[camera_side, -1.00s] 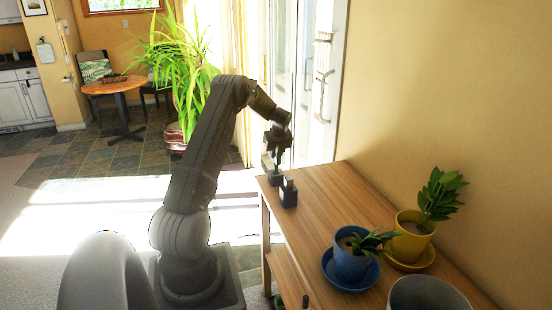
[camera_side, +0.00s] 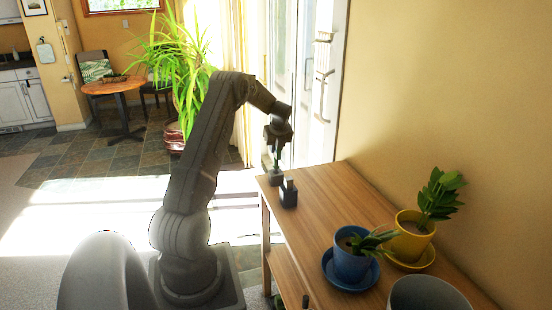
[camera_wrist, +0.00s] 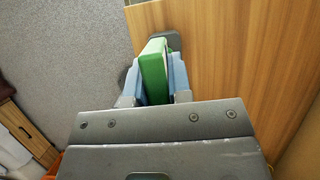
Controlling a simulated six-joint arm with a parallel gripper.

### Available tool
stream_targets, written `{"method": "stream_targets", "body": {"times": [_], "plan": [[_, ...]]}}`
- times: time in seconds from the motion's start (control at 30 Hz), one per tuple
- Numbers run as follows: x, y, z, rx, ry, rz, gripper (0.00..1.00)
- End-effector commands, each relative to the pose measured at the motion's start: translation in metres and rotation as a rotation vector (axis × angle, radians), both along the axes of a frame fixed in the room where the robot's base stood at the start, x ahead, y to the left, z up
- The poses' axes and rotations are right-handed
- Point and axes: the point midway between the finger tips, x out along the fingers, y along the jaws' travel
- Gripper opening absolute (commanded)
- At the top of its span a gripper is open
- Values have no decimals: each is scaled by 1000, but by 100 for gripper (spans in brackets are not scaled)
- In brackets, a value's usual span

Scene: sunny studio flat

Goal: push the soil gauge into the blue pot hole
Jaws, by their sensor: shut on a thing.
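The soil gauge (camera_wrist: 154,72) shows as a green upright slab in the wrist view. My gripper (camera_wrist: 160,78) is shut on it, with a pale blue fingertip on each side. A dark holder (camera_wrist: 162,40) lies below the gauge on the wooden table. In the side view my gripper (camera_side: 276,160) is low over the dark holder (camera_side: 276,180) at the table's far left corner, and the gauge is mostly hidden by the fingers. The blue pot (camera_side: 350,265) stands in a blue saucer (camera_side: 366,281) near the front, with a leafy plant; its hole cannot be made out.
A second dark holder (camera_side: 289,195) stands close beside the first. A yellow pot (camera_side: 410,243) with a taller plant stands behind the blue pot, near the wall. A grey bowl (camera_side: 425,291) is at the front right. The table's middle (camera_side: 325,205) is clear.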

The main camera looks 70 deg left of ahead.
Motion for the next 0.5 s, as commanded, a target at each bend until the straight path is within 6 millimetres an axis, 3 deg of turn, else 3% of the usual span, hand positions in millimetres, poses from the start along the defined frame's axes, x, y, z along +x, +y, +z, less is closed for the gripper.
{"method": "stream_targets", "body": {"times": [0.5], "plan": [[0,0,26,1,-1,0,0]]}}
